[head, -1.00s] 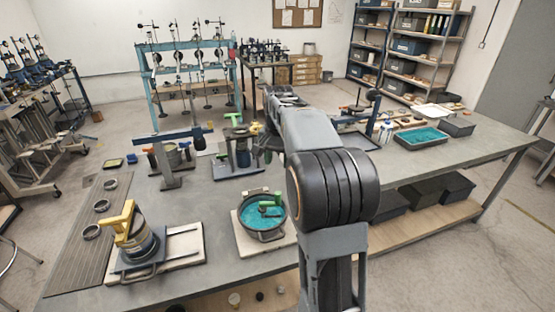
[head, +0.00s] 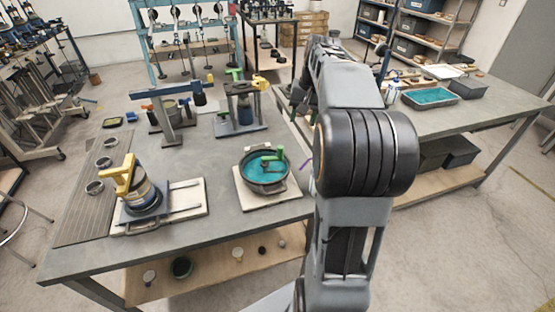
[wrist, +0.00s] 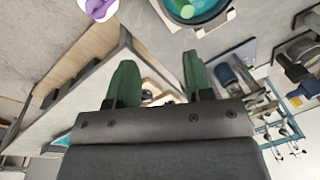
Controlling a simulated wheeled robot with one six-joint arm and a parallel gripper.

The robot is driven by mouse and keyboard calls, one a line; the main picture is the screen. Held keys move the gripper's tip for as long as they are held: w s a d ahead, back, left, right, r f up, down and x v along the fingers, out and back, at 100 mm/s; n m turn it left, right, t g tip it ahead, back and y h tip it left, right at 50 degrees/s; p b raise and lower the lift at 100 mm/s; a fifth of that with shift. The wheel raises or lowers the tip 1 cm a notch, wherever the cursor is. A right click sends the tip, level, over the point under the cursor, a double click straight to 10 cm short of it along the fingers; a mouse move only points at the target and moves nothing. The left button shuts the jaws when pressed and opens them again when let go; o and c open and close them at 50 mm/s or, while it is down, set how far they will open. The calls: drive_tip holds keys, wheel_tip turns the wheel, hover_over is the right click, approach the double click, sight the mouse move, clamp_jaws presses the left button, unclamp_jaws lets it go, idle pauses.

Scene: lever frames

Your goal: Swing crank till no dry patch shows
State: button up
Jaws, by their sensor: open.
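A dark round pan (head: 246,180) with teal contents sits on a pale square board (head: 247,196) at the front right of the near table. A green crank (head: 272,158) stands over the teal surface, its upright handle toward the right. No dry patch can be made out at this size. In the wrist view the pan (wrist: 174,18) is cut off at the top edge. My gripper (wrist: 157,72) has two green fingers spread apart with nothing between them, well clear of the pan. In the head view my arm hides most of the gripper.
A yellow-handled device (head: 128,180) stands on a board left of the pan. A blue-and-grey stand (head: 168,115) and a yellow-topped press (head: 245,105) are behind. A purple item (wrist: 97,8) shows at the wrist view's top. A teal tray (head: 430,96) is on the right table.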

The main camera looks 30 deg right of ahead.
sight(282, 147)
drive_tip(key=w+a+f+n, duration=0.1)
drive_tip(key=f+n, duration=0.3)
drive_tip(key=n, duration=0.1)
drive_tip(key=w+a+f+n+t+y, duration=0.1)
drive_tip(key=a+f+n, duration=0.1)
drive_tip(key=f+n, duration=0.3)
drive_tip(key=w+a+f+n, duration=0.1)
drive_tip(key=w+f+n, duration=0.1)
drive_tip(key=f+n, duration=0.2)
drive_tip(key=shift+w+a+f+n+t+y, duration=0.15)
drive_tip(key=shift+a+n+t+y, duration=0.25)
drive_tip(key=shift+n, duration=0.2)
drive_tip(key=shift+c, duration=0.4)
clamp_jaws()
